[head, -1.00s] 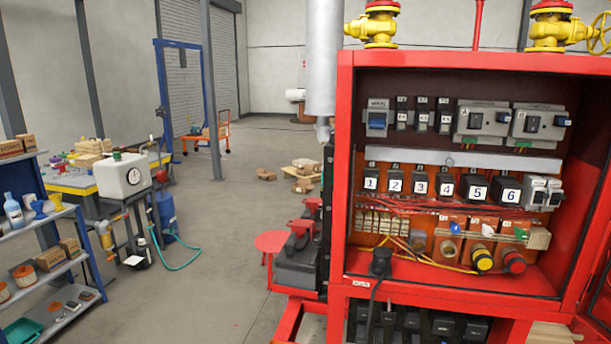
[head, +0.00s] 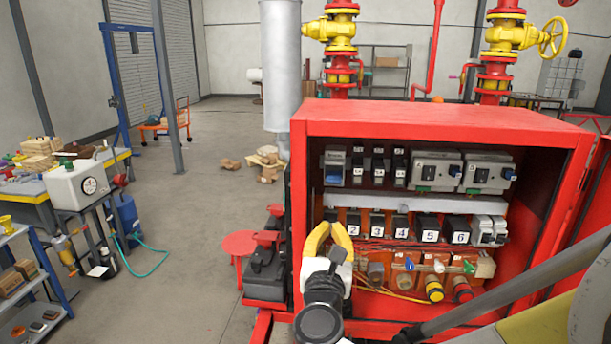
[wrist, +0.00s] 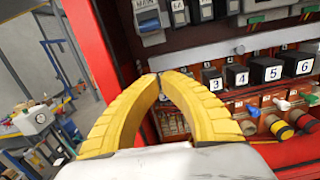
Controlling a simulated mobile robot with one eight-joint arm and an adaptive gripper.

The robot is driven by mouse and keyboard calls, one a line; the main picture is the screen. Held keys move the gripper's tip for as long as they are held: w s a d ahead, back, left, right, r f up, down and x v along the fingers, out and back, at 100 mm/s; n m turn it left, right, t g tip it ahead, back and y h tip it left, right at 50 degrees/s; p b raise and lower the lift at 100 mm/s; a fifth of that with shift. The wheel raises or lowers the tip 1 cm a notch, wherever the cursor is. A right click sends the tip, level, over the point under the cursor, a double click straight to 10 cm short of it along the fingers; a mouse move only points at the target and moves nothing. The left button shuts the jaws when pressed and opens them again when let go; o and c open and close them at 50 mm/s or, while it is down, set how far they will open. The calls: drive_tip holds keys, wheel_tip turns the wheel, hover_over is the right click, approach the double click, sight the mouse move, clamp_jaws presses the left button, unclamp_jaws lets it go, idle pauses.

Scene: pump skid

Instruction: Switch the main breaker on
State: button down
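The main breaker (head: 334,167) is the grey and blue switch at the upper left of the red cabinet (head: 430,117). In the wrist view, its cover labelled MAIN (wrist: 148,20) is at the top, and the picture edge cuts off its upper part. I cannot tell its lever position. My gripper (head: 330,224) has yellow curved fingers and is in front of the cabinet's lower left, below the breaker and apart from it. In the wrist view its fingertips (wrist: 158,77) meet with nothing between them.
Smaller breakers and two grey switch units (head: 462,171) stand right of the main breaker. A row of numbered black blocks (head: 402,226) lies below, with coloured connectors (head: 434,288) under it. The cabinet's left wall edges the opening.

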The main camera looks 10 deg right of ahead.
sight(333, 194)
drive_tip(key=shift+a+r+n, duration=0.2)
drive_tip(key=shift+n, duration=0.1)
drive_tip(key=x, duration=1)
drive_tip(key=shift+w, duration=0.2)
drive_tip(key=r, duration=0.1)
drive_tip(key=s+r+p, duration=0.1)
drive_tip(key=r, duration=0.1)
drive_tip(key=shift+s+a+r, duration=0.35)
drive_tip(key=shift+s, duration=0.1)
